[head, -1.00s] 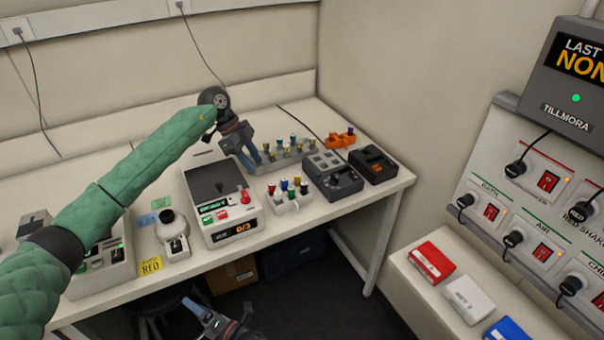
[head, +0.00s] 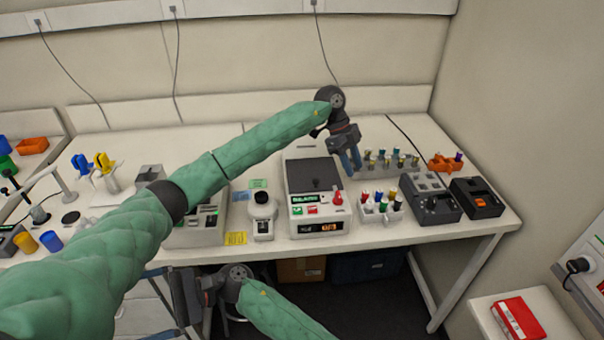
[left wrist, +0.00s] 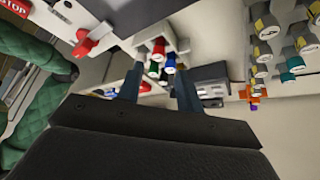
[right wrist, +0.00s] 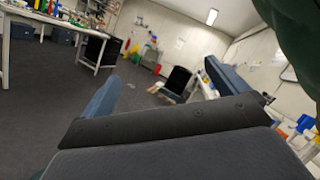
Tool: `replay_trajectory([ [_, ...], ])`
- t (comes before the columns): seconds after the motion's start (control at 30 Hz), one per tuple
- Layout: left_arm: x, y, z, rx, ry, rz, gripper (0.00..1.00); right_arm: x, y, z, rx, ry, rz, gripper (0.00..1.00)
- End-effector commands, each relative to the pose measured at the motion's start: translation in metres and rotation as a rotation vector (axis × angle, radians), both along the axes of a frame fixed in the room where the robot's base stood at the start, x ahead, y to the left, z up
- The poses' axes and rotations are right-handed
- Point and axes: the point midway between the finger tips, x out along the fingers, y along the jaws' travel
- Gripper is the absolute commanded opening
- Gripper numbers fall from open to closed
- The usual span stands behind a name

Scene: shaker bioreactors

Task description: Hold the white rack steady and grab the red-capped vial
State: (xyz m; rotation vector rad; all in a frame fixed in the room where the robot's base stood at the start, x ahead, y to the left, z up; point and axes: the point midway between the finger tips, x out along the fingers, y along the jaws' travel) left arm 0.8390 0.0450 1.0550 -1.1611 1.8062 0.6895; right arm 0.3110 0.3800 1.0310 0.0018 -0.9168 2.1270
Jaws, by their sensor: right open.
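The small white rack (head: 381,214) stands near the bench's front edge in the head view, holding several vials with coloured caps. A red-capped vial (head: 392,193) stands in it; a red cap (left wrist: 157,48) also shows in the left wrist view, beyond the fingers. My left gripper (head: 350,162) is open above and behind the rack, fingers pointing down. Its fingertips (left wrist: 158,75) are apart, with no vial gripped. My right gripper (head: 185,300) is low, in front of the bench and away from the rack. It is open and empty in the right wrist view (right wrist: 160,85).
A white shaker device (head: 318,210) with a red knob is left of the rack. Dark grey devices (head: 432,203) stand to its right. A longer rack (head: 385,170) of vials is behind, with an orange holder (head: 445,162) beside it.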

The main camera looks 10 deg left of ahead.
Motion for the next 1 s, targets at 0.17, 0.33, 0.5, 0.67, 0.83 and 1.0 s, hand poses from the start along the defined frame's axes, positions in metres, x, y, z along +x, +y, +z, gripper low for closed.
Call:
replay_trajectory([
  [0.17, 0.0, 0.0, 0.0, 0.0, 0.0, 0.0, 0.36, -0.033, -0.013, 0.033, 0.162, -0.189, 0.146, 0.98],
  [0.33, 0.0, 0.0, 0.0, 0.0, 0.0, 0.0, 0.36, -0.061, -0.03, 0.051, 0.31, -0.325, 0.275, 0.98],
  [0.5, 0.0, 0.0, 0.0, 0.0, 0.0, 0.0, 0.36, -0.071, -0.048, 0.059, 0.41, -0.418, 0.367, 0.98],
  [0.67, 0.0, 0.0, 0.0, 0.0, 0.0, 0.0, 0.36, -0.043, -0.067, 0.057, 0.4, -0.51, 0.388, 0.98],
  [0.83, 0.0, 0.0, 0.0, 0.0, 0.0, 0.0, 0.36, 0.017, -0.084, 0.05, 0.274, -0.582, 0.32, 0.98],
  [1.0, 0.0, 0.0, 0.0, 0.0, 0.0, 0.0, 0.36, 0.09, -0.108, 0.045, 0.108, -0.64, 0.213, 0.98],
])
